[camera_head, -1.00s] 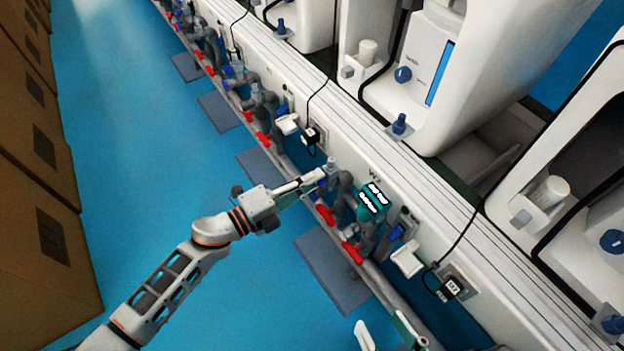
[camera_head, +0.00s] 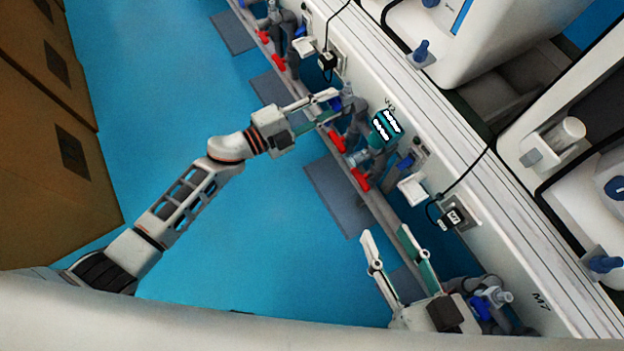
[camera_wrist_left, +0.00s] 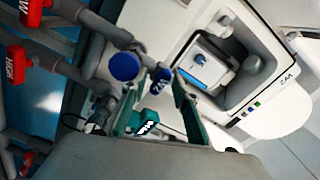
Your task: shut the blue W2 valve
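My left gripper (camera_head: 335,103) is open beside the pipes under the wall mark W2. A blue valve part (camera_head: 337,103) shows near its fingertips. In the left wrist view, the fingers (camera_wrist_left: 158,95) stand apart. A blue handle with white lettering (camera_wrist_left: 160,80) lies just beyond and between the fingertips, and a round blue cap (camera_wrist_left: 123,66) is to its left on a grey pipe. I cannot tell whether a finger touches the handle. My right gripper (camera_head: 386,234) is open and empty near the bottom of the head view.
A teal labelled device (camera_head: 384,128) sits on the pipes close to my left gripper. Red handles (camera_head: 338,141) line the lower pipe. White toilets stand above the ledge. The blue floor at left is clear.

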